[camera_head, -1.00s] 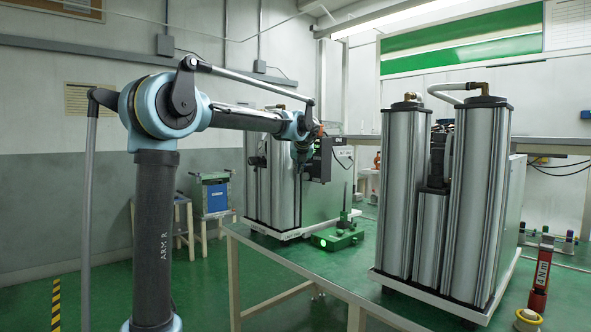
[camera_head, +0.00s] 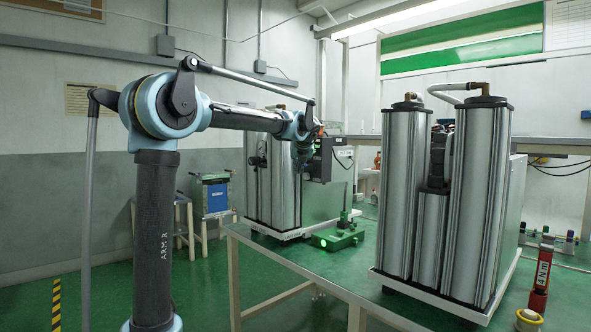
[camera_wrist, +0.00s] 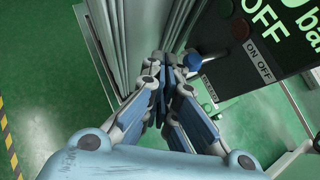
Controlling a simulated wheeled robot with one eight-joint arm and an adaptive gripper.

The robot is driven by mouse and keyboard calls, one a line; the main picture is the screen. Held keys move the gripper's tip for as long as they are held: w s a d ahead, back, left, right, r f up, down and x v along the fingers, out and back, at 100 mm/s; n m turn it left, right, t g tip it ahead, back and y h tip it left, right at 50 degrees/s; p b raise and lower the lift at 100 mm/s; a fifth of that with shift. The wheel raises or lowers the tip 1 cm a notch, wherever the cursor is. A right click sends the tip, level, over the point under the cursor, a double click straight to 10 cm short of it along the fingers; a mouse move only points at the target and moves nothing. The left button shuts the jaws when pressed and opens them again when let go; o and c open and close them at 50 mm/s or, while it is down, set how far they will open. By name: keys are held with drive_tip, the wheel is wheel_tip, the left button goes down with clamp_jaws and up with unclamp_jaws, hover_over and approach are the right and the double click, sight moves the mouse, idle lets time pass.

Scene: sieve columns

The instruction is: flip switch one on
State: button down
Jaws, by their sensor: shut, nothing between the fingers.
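A black panel (camera_wrist: 277,62) fills the upper right of the wrist view. It carries a large "OFF", a small white "ON OFF" label and a dark red round part (camera_wrist: 239,28). A blue knob-like part (camera_wrist: 193,61) sits at the panel's left side, close to my fingertips. I cannot tell which part is switch one or how it is set. My gripper (camera_wrist: 170,72) is shut and empty, just left of the blue part; contact cannot be told. In the head view, a black box (camera_head: 321,160) is on the far column unit (camera_head: 285,185), beside my wrist.
A nearer column unit (camera_head: 480,200) stands on the green bench (camera_head: 345,275). A green device with a lit lamp (camera_head: 338,238) lies by the far unit. A red tool (camera_head: 540,285) and a yellow-white ring (camera_head: 527,320) are at the front right. The bench middle is clear.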

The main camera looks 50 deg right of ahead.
drive_tip(key=shift+s+d, duration=0.1)
drive_tip(key=shift+d, duration=0.05)
drive_tip(key=shift+s+d, duration=0.4)
drive_tip(key=shift+d, duration=0.05)
drive_tip(key=w+a+v, duration=0.1)
drive_tip(key=v, duration=0.8)
drive_tip(key=shift+s+a+r, duration=0.2)
drive_tip(key=shift+a+r, duration=0.05)
drive_tip(key=shift+r, duration=0.1)
